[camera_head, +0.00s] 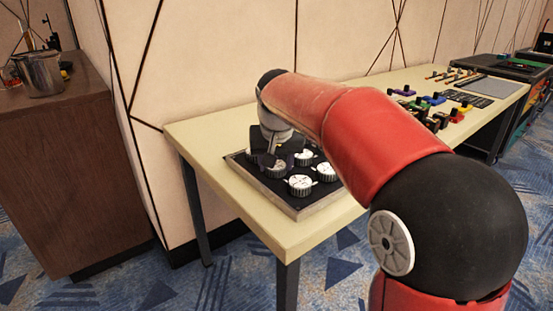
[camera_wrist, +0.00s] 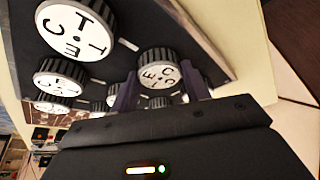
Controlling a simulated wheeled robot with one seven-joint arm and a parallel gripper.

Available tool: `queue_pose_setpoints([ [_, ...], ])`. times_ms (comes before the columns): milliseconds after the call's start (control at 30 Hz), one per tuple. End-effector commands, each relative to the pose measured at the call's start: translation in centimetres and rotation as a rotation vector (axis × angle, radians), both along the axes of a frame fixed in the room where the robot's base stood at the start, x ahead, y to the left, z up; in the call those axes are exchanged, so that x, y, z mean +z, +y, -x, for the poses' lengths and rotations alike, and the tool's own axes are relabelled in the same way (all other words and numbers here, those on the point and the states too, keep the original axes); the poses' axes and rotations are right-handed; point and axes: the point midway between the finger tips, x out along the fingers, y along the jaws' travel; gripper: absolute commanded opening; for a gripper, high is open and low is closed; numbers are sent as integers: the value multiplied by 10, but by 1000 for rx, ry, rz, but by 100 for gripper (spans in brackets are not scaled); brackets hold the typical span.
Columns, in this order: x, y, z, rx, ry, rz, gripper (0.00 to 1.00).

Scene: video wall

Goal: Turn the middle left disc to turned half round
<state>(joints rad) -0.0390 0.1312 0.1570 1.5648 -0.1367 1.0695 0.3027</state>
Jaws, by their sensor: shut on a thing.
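A dark board (camera_head: 296,209) with a pale wooden rim lies on the table and carries several white-faced discs with dark ridged edges. In the wrist view, my gripper (camera_wrist: 159,74) has its two purple-grey fingers on either side of one disc (camera_wrist: 157,70), shut on its ridged edge. Letters show on its white face. In the head view, my gripper (camera_head: 275,152) is over the left part of the board, on a disc (camera_head: 277,169) it partly hides. I cannot tell for certain that this is the middle left disc.
Other discs stand close by: a large lettered one (camera_wrist: 78,30) in the wrist view, and a front one (camera_head: 299,186) and a right one (camera_head: 326,173) in the head view. Coloured tools (camera_head: 430,105) lie farther along the table (camera_head: 240,207). The wall is close behind.

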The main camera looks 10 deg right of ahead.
Motion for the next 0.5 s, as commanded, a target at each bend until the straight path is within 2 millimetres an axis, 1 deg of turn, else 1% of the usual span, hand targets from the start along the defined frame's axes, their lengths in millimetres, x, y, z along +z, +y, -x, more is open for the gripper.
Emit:
queue_pose_setpoints([
  [200,2,2,0,-113,-2,0,24],
  [500,1,1,-1,-187,-2,-1,24],
])
